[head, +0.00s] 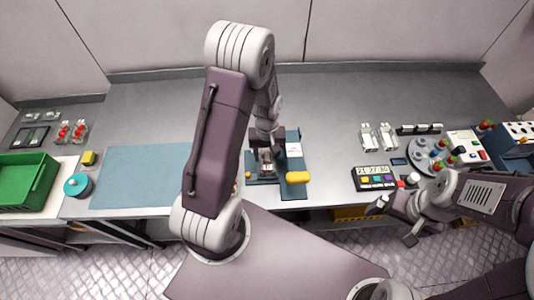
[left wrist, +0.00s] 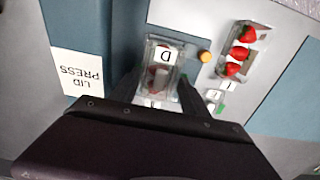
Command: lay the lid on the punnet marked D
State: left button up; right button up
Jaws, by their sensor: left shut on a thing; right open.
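The punnet marked D (left wrist: 166,56) is at the lid press, with dull red berries showing through clear plastic. It also shows small in the head view (head: 266,168). My left gripper (left wrist: 160,93) is right over it, its dark fingers on either side of clear plastic. It is shut on what looks like the clear lid (left wrist: 158,77). Lid and punnet overlap, so I cannot tell whether they touch. My right gripper (head: 395,212) is open and empty, by the bench's front edge.
The lid press (head: 293,165) has a white sign and a yellow handle (head: 298,177). Clear containers (head: 378,138), a display (head: 374,178) and a round carousel (head: 432,155) stand right; a green crate (head: 28,181) stands left.

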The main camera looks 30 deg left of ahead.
pick_arm(q)
jog(key=shift+f, duration=0.25)
dwell(0.5)
jog(key=o, duration=1.4)
jog(key=shift+r, duration=0.15)
notch_tip(320, 180, up, 7)
jog(key=p, duration=0.6)
